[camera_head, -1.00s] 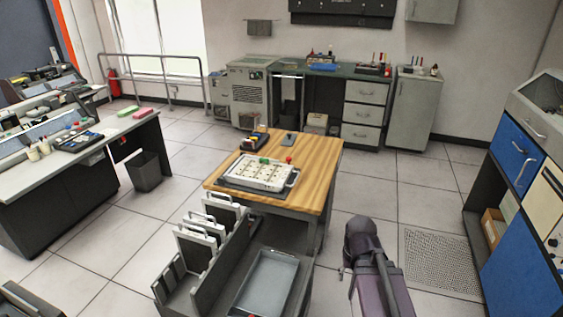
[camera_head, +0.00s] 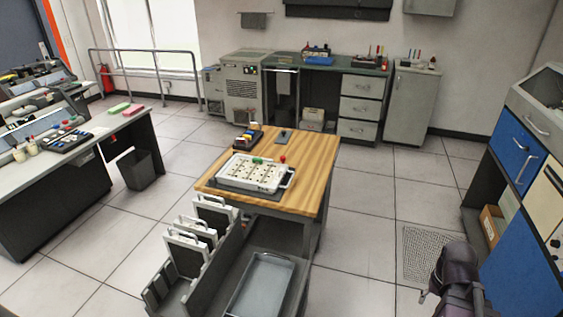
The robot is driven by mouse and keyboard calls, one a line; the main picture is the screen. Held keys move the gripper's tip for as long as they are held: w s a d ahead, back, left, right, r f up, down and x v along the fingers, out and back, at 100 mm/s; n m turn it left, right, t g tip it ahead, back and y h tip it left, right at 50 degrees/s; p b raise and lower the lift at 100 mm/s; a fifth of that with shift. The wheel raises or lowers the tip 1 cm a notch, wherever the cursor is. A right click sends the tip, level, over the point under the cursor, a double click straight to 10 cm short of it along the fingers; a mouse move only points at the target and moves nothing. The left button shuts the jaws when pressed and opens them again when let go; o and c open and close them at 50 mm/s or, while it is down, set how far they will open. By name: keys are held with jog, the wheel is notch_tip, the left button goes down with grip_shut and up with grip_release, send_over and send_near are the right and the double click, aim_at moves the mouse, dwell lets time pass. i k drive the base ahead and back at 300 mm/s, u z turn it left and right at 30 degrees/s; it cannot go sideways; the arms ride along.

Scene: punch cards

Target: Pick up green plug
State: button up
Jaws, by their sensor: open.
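A small green plug (camera_head: 257,160) sits at the back edge of a white plugboard panel (camera_head: 240,178) on the wooden-topped table. A red knob or plug (camera_head: 283,158) shows at the panel's back right. My arm shows at the bottom right, to the right of the table and well apart from the plug. My gripper cannot be made out.
The wooden table (camera_head: 318,165) also bears a dark box of coloured items (camera_head: 247,139) and a small dark block (camera_head: 284,134). In front stand a rack of handled panels (camera_head: 190,240) and a grey tray (camera_head: 262,285).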

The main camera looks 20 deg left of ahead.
aim_at(255, 160)
jog(key=z, duration=0.55)
jog(key=i, duration=2.6)
jog(key=u, duration=1.05)
